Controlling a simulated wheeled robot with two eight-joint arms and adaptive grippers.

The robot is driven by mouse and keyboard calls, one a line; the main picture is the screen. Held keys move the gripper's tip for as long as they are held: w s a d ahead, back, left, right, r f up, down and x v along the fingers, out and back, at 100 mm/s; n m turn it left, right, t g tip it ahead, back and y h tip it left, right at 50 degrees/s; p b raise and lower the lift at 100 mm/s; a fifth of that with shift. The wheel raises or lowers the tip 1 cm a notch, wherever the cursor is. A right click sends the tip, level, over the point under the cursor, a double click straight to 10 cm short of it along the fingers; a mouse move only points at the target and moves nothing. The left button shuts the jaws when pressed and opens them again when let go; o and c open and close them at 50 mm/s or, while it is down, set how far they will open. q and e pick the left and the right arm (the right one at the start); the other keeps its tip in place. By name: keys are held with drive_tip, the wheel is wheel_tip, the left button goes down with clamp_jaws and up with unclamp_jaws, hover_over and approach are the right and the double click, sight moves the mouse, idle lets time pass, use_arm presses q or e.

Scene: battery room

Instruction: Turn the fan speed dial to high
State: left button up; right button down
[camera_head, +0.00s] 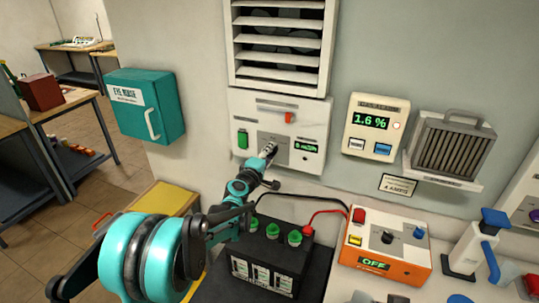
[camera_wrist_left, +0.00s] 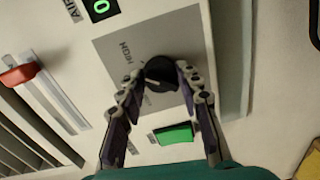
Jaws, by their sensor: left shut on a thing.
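The fan speed dial is a black round knob (camera_wrist_left: 160,73) on a grey plate (camera_wrist_left: 112,50) of the white fan control panel (camera_head: 312,112). In the left wrist view the word HIGH is printed on the plate to the left of the knob. My left gripper (camera_wrist_left: 155,82) has its two fingers on either side of the knob and is shut on it. In the head view the left gripper (camera_head: 268,150) reaches up to the panel and hides the dial. A green button (camera_wrist_left: 174,134), a red slider (camera_head: 290,117) and a small green-lit display (camera_head: 306,147) are on the same panel. My right gripper is not in view.
A louvred vent (camera_head: 278,45) is above the panel. A black battery (camera_head: 268,262) with green caps and an orange charger (camera_head: 382,250) reading OFF stand below. A teal eye wash box (camera_head: 146,105) hangs left, and a 1.6 % meter (camera_head: 375,125) hangs right.

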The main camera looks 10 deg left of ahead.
use_arm(q)
drive_tip(key=shift+m, duration=1)
drive_tip(key=o, duration=1.1)
drive_tip(key=shift+o, duration=0.2)
drive_tip(key=f+v, duration=0.1)
drive_tip(key=v, duration=1.1)
drive_tip(key=shift+r, duration=0.4)
drive_tip(key=shift+d, duration=0.1)
